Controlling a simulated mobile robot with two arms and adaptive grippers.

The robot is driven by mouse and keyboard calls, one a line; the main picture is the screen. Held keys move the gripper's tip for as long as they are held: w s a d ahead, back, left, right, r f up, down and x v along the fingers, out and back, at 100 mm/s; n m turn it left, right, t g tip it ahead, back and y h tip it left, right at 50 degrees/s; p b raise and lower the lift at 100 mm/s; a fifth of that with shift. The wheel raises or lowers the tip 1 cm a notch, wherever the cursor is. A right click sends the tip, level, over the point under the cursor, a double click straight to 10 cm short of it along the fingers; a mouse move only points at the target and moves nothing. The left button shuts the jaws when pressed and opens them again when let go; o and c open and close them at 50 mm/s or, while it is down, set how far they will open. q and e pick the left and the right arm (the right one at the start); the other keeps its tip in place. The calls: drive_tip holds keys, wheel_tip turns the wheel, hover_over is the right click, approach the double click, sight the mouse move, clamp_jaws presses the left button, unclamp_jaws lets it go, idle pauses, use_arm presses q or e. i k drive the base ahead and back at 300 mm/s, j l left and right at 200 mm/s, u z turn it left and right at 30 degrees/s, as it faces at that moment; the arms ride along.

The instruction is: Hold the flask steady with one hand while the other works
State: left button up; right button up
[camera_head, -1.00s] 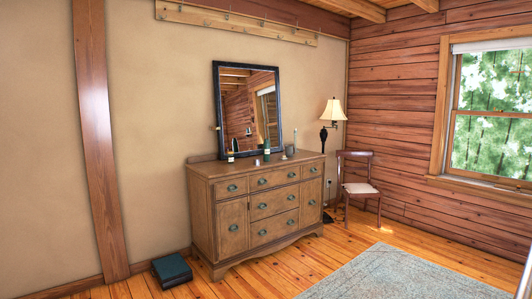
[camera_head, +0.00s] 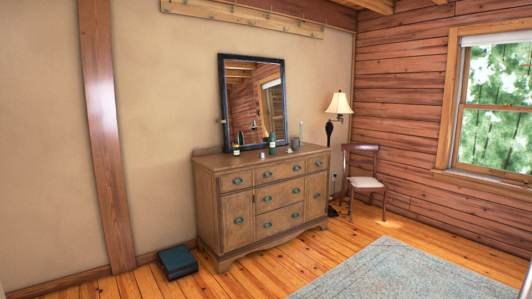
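Small items stand on top of the wooden dresser (camera_head: 238,208) across the room. They include a dark bottle with a pale label (camera_head: 236,148), a green bottle (camera_head: 272,144), a small pale item (camera_head: 262,155) and a grey cup-like vessel (camera_head: 295,144) with something thin upright by it. They are too small to tell which, if any, is the flask. Neither of my grippers is in view.
A dark-framed mirror (camera_head: 252,104) stands at the back of the dresser. A dark box or book (camera_head: 178,262) lies on the floor to its left. A lamp (camera_head: 338,106) and a chair (camera_head: 363,182) are to its right. A rug (camera_head: 400,272) covers the right foreground; plank floor (camera_head: 265,265) is clear before the dresser.

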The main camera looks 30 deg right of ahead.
sight(272, 137)
drive_tip(key=i+l+z, duration=0.4)
drive_tip(key=i+z, duration=0.15)
drive_tip(key=i, duration=0.15)
drive_tip(key=i+l+z, duration=0.25)
drive_tip(key=i, duration=0.95)
drive_tip(key=i+l+z, duration=0.1)
drive_tip(key=i+z, duration=0.15)
drive_tip(key=i, duration=0.95)
drive_tip(key=i+u, duration=0.2)
drive_tip(key=i, duration=0.25)
drive_tip(key=i+l+u, duration=0.2)
drive_tip(key=i, duration=0.25)
drive_tip(key=i+l+u, duration=0.25)
drive_tip(key=i, duration=0.15)
drive_tip(key=i+l+u, duration=0.2)
drive_tip(key=i, duration=0.25)
